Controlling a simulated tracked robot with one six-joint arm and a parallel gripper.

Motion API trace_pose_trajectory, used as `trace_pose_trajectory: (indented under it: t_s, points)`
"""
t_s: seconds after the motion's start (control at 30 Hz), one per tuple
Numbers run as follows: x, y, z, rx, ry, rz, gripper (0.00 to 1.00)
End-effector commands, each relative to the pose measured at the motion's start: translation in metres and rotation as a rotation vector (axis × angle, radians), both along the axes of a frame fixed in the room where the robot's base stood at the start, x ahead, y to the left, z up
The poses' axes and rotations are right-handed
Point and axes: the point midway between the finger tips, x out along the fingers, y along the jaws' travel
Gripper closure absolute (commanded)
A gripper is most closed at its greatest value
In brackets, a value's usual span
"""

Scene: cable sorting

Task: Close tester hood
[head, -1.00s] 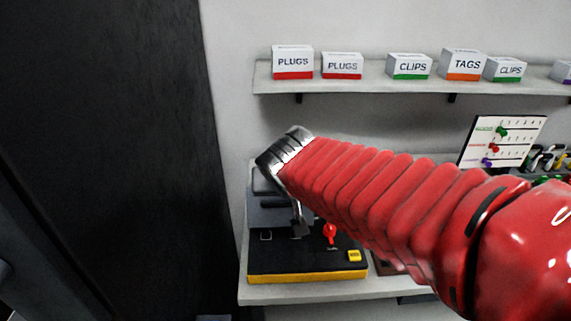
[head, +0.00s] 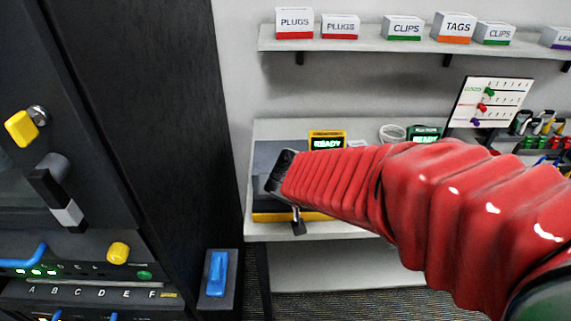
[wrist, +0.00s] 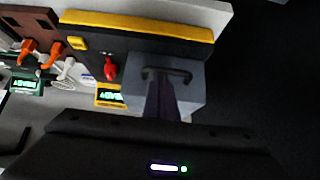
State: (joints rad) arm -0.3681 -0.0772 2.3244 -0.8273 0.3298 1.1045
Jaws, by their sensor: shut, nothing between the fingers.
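The tester is a black unit with a yellow front edge (head: 270,217), on the worktop. My arm covers much of it in the head view. The wrist view shows its black panel (wrist: 130,43), a red switch (wrist: 110,69) and a yellow button (wrist: 77,43). The grey hood (wrist: 192,92) with its dark handle (wrist: 168,73) appears lowered over one side of the panel; whether it is fully seated I cannot tell. My gripper (head: 298,226) is shut and empty, its tips close to the hood near the handle; contact is unclear.
A yellow-framed READY screen (head: 326,140) stands behind the tester, a green one (head: 424,133) further right. A shelf (head: 400,40) with labelled boxes is above. A dark cabinet (head: 165,90) stands left. Cable racks (head: 540,125) are right.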

Motion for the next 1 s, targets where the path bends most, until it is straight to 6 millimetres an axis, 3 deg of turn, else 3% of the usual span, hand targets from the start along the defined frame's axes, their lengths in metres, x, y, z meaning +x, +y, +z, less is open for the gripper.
trace_pose_trajectory:
  t_s: [0.03,0.1,0.57,0.77,1.0]
  points:
    - [-0.005,-0.002,-0.012,-0.007,0.022,-0.003,1.00]
    - [-0.005,-0.003,-0.014,-0.009,0.025,-0.003,1.00]
    - [-0.005,-0.003,-0.015,-0.009,0.028,-0.007,1.00]
    - [-0.006,-0.003,-0.006,-0.008,0.023,-0.007,1.00]
    - [-0.006,-0.002,0.021,-0.002,0.007,-0.005,1.00]
